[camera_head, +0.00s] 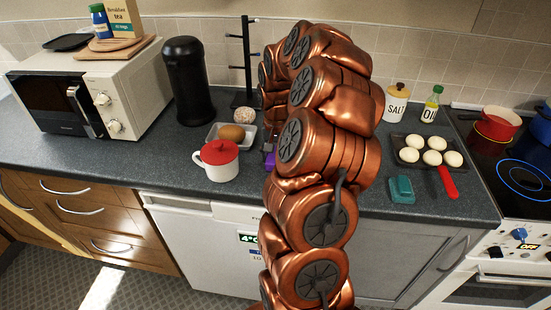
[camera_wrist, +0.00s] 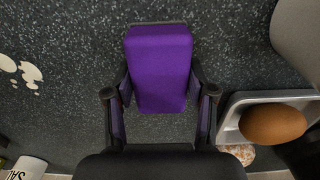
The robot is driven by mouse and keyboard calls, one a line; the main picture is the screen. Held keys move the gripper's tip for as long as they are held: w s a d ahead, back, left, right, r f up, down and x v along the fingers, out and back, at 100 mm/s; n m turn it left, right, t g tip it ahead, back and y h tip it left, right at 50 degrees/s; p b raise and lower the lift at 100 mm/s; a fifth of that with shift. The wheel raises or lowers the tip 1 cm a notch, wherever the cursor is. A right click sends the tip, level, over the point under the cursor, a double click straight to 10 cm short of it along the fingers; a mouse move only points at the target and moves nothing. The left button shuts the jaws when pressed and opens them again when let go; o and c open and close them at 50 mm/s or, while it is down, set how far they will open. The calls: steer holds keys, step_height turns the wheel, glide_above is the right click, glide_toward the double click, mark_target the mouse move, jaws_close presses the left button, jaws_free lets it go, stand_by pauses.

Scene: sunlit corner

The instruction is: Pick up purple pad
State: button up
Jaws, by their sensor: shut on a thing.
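The purple pad (camera_wrist: 158,62) is a rounded block in the middle of the wrist view, above the dark speckled worktop. My gripper (camera_wrist: 160,88) has one finger on each side of it and is shut on it. In the head view only a small purple patch (camera_head: 270,159) shows at the left edge of my copper arm, which hides most of the pad and gripper. I cannot tell whether the pad touches the worktop.
A white mug with a red lid (camera_head: 219,169) and a tray with a brown egg (camera_head: 231,132) stand just left of my arm. A turquoise block (camera_head: 401,187) and a dark tray of white balls (camera_head: 408,164) lie right. The stove is far right.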

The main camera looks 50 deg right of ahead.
steer(key=shift+r+b, duration=0.75)
steer(key=shift+r, duration=0.5)
steer(key=s+d+b, duration=0.1)
steer(key=s, duration=0.4)
steer(key=s+d+r+b, duration=0.1)
steer(key=s+d+b, duration=0.1)
steer(key=s, duration=0.3)
steer(key=s+d+r+b, duration=0.1)
steer(key=s+b, duration=0.1)
steer(key=s, duration=0.3)
steer(key=shift+s+d+r, duration=0.2)
steer(key=shift+s+r, duration=0.05)
